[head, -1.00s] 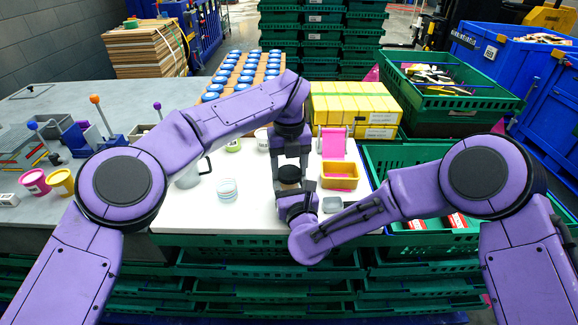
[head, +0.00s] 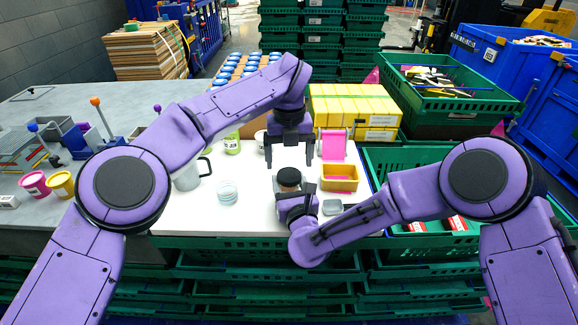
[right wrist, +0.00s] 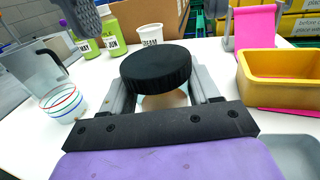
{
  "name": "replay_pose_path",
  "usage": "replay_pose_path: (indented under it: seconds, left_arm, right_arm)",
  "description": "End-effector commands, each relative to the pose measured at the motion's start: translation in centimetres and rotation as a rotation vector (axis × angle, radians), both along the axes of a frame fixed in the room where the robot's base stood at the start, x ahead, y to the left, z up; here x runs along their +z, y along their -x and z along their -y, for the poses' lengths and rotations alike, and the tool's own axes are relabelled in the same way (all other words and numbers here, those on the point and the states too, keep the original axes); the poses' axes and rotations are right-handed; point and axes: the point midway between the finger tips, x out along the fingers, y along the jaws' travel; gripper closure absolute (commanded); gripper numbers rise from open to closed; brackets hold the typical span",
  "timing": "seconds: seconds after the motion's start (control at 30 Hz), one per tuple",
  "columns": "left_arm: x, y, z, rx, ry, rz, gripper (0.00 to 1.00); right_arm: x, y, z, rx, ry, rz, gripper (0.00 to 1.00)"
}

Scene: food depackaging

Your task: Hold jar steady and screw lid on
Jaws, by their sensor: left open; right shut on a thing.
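The jar (right wrist: 163,100) stands upright on the white board, with a black lid (right wrist: 156,65) on its top. In the head view the lid (head: 289,176) shows just above my right gripper, and the jar is mostly hidden. My right gripper (right wrist: 165,92) is shut on the jar, one finger on each side, below the lid. My left gripper (head: 290,154) is open and empty, behind and above the jar, apart from the lid. Part of it shows at the top left of the right wrist view (right wrist: 82,18). Whether the lid is tight cannot be told.
A yellow tray (head: 340,178) and pink stand (head: 333,145) are right of the jar. A white cup (right wrist: 150,34) and green bottles (right wrist: 121,27) stand behind. The white board (head: 255,205) is clear nearby.

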Motion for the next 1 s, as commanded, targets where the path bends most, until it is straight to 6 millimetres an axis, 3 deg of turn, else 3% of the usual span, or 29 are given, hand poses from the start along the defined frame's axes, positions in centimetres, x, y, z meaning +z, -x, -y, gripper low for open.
replay_pose_path:
  seconds: [0.37, 0.6, 0.87, 1.0]
  left_arm:
    - [0.9, 0.0, 0.0, 0.01, 0.0, 0.0, 0.15]
    - [4.3, 0.0, 0.0, 0.291, 0.0, 0.001, 0.15]
    - [4.3, 0.0, 0.0, 0.299, 0.0, -0.001, 0.15]
    - [3.3, 0.0, -0.1, 0.297, -0.001, -0.003, 0.15]
  right_arm:
    - [0.0, 0.0, 0.0, 0.0, 0.0, 0.001, 1.0]
    - [0.0, 0.0, 0.0, 0.0, 0.0, 0.001, 1.0]
    - [0.0, 0.0, 0.0, 0.0, 0.0, 0.001, 1.0]
    - [0.0, 0.0, 0.0, 0.0, 0.0, 0.001, 1.0]
